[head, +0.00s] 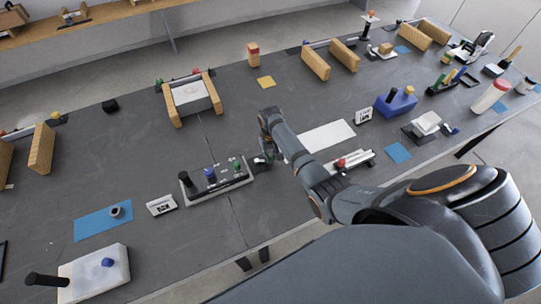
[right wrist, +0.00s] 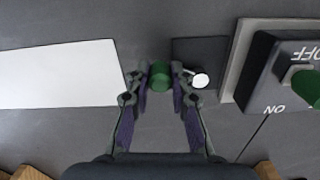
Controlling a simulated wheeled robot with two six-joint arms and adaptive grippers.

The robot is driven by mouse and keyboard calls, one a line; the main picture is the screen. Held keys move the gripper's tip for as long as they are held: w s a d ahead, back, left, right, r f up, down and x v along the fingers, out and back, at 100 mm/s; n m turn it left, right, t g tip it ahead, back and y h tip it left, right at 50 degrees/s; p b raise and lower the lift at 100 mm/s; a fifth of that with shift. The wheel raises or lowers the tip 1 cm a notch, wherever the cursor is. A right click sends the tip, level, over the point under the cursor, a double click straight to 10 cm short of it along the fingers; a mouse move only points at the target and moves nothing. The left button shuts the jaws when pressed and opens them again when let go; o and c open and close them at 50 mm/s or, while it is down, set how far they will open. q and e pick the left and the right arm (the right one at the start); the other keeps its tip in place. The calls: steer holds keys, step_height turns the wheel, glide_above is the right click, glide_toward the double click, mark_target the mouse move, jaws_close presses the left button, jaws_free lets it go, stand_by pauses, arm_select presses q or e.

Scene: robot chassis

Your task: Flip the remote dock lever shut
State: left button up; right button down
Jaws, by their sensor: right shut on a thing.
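My right gripper (right wrist: 160,78) is shut on a green cylinder (right wrist: 159,75), seen end-on between its fingers in the right wrist view. A small dark plate (right wrist: 205,48) lies just behind it, with a round white tip (right wrist: 200,80) beside the right finger. I cannot tell for certain whether the green cylinder is the dock lever's handle. In the head view my right gripper (head: 265,158) is low over the table, just right of a control panel (head: 218,182); the arm and fingers hide what it holds. My left gripper is not in view.
The panel carries a black handle (head: 184,180), a blue knob (head: 210,174) and a green knob (head: 237,165); ON and OFF labels show in the wrist view. A white sheet (head: 328,136) lies right of the gripper. A red-knobbed device (head: 341,163) is near my forearm.

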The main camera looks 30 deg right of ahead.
steer(key=shift+w+d+r+n, duration=0.15)
steer(key=shift+w+n, duration=0.15)
steer(key=shift+n, duration=0.2)
steer(key=shift+w+d+n+p, duration=0.1)
steer(key=shift+w+n+p, duration=0.25)
steer(key=shift+n, duration=0.55)
steer(key=c, duration=1.2)
jaws_free()
step_height(320, 180, up, 12)
steer(key=shift+f, duration=0.1)
